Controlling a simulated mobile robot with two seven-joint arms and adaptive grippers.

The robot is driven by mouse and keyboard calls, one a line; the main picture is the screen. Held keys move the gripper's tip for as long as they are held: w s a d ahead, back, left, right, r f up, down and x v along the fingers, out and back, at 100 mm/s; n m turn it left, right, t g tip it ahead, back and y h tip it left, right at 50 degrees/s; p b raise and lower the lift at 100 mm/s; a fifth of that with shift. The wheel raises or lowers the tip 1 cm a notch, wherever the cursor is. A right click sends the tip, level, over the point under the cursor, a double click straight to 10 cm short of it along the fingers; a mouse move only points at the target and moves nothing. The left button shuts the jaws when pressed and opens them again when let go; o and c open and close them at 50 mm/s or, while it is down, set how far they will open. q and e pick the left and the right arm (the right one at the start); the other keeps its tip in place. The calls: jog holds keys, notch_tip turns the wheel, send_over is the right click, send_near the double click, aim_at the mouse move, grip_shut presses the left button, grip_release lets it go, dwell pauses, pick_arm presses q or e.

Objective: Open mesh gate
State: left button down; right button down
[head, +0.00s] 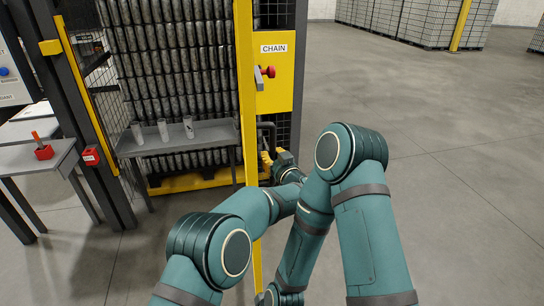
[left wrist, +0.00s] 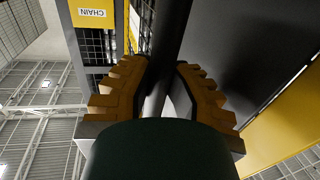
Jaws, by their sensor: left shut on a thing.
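The mesh gate's tall yellow upright (head: 246,110) stands almost edge-on near the middle of the head view. A dark bar handle (head: 271,128) shows just right of it. My left gripper (head: 268,158) is at the handle's lower part, with its ribbed yellow fingers around it. In the left wrist view, the dark handle (left wrist: 172,45) runs between the two fingers, and the left gripper (left wrist: 165,85) is shut on it. How far the gate stands open I cannot tell. My right arm bends down at the right; its gripper is out of view.
A yellow CHAIN panel (head: 276,75) with a red knob (head: 268,71) is behind the upright. Stacked cans (head: 170,60) fill the enclosure behind a grey shelf (head: 200,137) with three cups. A grey side table (head: 30,158) stands left. Open floor lies right.

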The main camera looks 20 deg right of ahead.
pick_arm(q)
jog(key=shift+s+d+f, duration=0.1)
jog(key=shift+s+f, duration=0.05)
jog(key=shift+f, duration=0.15)
jog(key=c, duration=0.9)
grip_release()
jog(key=shift+r, duration=0.15)
jog(key=shift+o, duration=0.2)
jog(key=shift+r, duration=0.1)
